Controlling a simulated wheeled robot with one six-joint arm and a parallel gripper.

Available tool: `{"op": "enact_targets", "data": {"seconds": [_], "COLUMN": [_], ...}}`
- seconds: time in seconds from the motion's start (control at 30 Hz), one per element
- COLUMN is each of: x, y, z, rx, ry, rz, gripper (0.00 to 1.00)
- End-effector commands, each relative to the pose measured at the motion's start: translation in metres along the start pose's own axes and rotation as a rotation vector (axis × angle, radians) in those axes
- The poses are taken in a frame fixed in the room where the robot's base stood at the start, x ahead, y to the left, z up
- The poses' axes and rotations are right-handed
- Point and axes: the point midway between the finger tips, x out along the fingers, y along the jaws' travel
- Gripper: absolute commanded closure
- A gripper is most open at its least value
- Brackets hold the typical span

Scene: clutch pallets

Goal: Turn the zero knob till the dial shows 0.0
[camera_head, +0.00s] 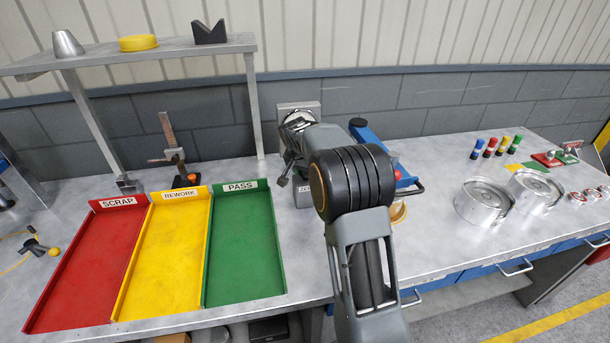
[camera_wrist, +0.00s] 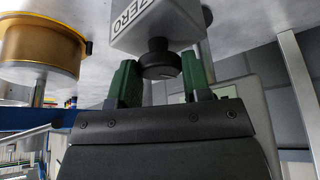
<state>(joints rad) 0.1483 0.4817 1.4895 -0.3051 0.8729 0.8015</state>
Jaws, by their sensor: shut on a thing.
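The zero knob (camera_wrist: 160,60) is a short black round knob on a grey housing (camera_wrist: 160,22) labelled ZERO, seen in the wrist view. My gripper (camera_wrist: 161,78) has a green finger on each side of the knob and is shut on it. In the head view my arm covers the knob and most of the gripper. Only a small part of the grey housing (camera_head: 304,197) shows there, below my wrist. No dial reading can be read in either view.
Red SCRAP (camera_head: 88,262), yellow REWORK (camera_head: 158,262) and green PASS (camera_head: 243,245) trays lie empty on the left. A brass-coloured round part (camera_wrist: 42,48) is near the housing. Metal round housings (camera_head: 484,203) stand on the right. A shelf (camera_head: 130,52) stands behind the trays.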

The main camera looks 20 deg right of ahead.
Motion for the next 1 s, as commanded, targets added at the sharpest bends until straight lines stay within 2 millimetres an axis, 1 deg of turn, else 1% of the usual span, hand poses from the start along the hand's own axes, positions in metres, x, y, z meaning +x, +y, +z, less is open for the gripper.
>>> {"op": "enact_targets", "data": {"seconds": [0.03, 0.5, 0.7, 1.0], "x": [0.0028, 0.0005, 0.0002, 0.0], "y": [-0.0015, -0.0037, -0.004, -0.0044], "z": [0.0012, -0.0003, -0.0008, -0.0011], "rx": [0.039, 0.425, 0.543, 0.642], "ry": [0.001, -0.001, -0.001, -0.001], "rz": [0.016, 0.175, 0.223, 0.263], "gripper": [0.8, 0.8, 0.8, 0.8]}}
